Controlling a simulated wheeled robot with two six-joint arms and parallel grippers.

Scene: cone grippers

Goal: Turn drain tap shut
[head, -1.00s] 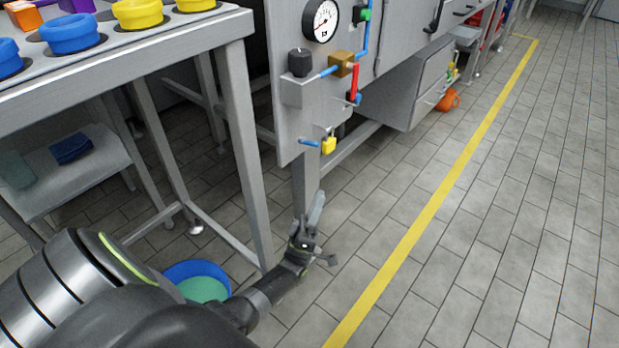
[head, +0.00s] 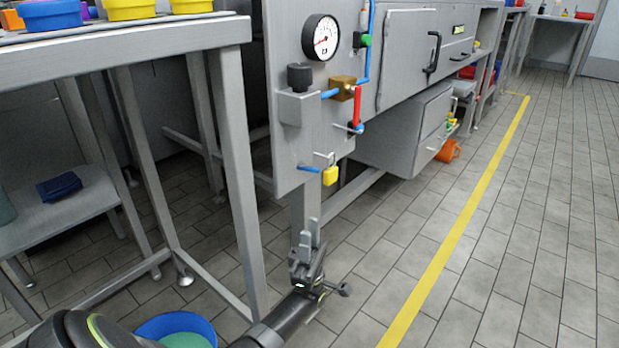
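A grey panel in the head view carries a brass valve block (head: 345,88) with blue pipe and a red lever (head: 356,107) pointing down from it. Lower on the panel is a short blue handle (head: 309,168) with a yellow padlock (head: 330,176) beside it. I cannot tell for certain which of these fittings is the drain tap. My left gripper (head: 310,234) is below the panel, pointing up, clear of the fittings. Its two fingers look slightly apart with nothing between them. My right gripper is out of view.
A pressure gauge (head: 321,38) and a black knob (head: 299,77) sit higher on the panel. A grey table (head: 150,42) with legs stands at left, a blue tub (head: 149,326) on the floor below it. An orange cup (head: 448,151) lies farther back. Tiled floor at right is clear.

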